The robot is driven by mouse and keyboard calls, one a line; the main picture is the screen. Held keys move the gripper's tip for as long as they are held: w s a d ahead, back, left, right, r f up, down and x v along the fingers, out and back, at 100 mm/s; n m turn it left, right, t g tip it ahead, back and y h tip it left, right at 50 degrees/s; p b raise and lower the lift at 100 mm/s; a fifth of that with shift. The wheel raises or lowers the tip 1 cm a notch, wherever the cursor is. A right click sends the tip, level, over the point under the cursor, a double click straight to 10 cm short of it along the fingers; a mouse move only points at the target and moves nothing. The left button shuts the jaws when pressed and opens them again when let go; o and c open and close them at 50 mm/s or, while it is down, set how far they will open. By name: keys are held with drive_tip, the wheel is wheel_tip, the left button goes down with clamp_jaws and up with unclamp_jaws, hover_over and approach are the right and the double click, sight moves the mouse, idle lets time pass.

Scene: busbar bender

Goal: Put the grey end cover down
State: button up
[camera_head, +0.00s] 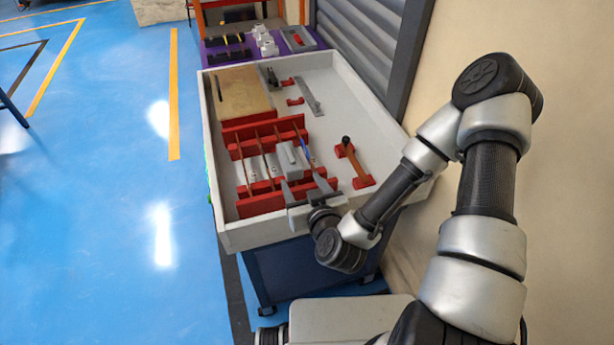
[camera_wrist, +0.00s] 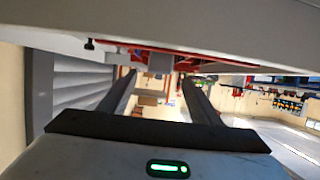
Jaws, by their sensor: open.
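The grey end cover (camera_head: 288,157), a grey block with a ridge on top, sits among the bars and red racks in the near half of the white tray. My gripper (camera_head: 301,178) is open, its two dark fingers pointing at the cover from the near side, low over the near red rack. Whether a finger touches the cover cannot be told. In the wrist view the fingers (camera_wrist: 158,82) are spread apart, and a grey block (camera_wrist: 160,62) shows beyond their tips. The cover's underside is hidden.
The white tray (camera_head: 223,240) has raised walls. Red racks (camera_head: 262,205) hold several thin bars. A red-ended tool (camera_head: 353,165) lies to the right, and a tan board (camera_head: 240,92) lies farther back. The tray's back right floor is mostly clear. A shutter and wall stand at right.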

drive_tip(key=p+v, duration=0.2)
drive_tip(key=v, duration=0.1)
drive_tip(key=shift+a+r, duration=0.15)
drive_tip(key=shift+r, duration=0.1)
drive_tip(key=shift+s+d+f+p, duration=0.1)
drive_tip(key=shift+s+d+p, duration=0.15)
drive_tip(key=shift+s+p, duration=0.4)
